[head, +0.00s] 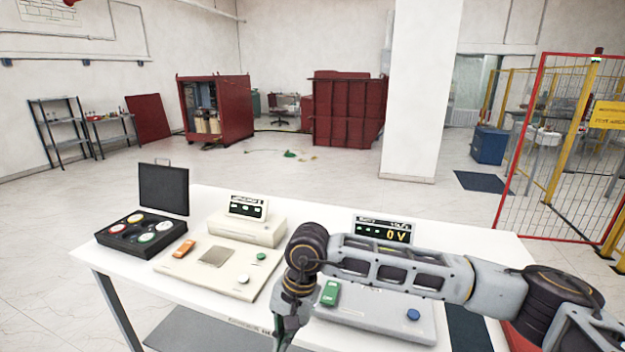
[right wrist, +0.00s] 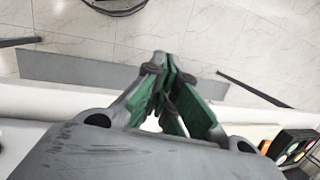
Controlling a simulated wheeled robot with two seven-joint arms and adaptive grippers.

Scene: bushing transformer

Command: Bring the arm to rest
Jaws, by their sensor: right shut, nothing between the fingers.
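My right arm comes in from the right in the head view, across the front of the white table (head: 470,240). Its forearm lies over the panel with the green switch. My right gripper (head: 280,342) points down near the table's front edge, and its tips are cut off by the frame's bottom. In the right wrist view the right gripper (right wrist: 168,68) is shut, with its green-padded fingers together and nothing between them. The floor shows beyond the fingers. My left gripper is in neither view.
On the table stand a black case (head: 138,235) with coloured discs, a beige device (head: 225,258) with an orange switch, and a panel (head: 375,308) with a green switch, partly hidden by my arm. A display (head: 382,230) reads 0 V. A red-framed fence (head: 560,150) stands right.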

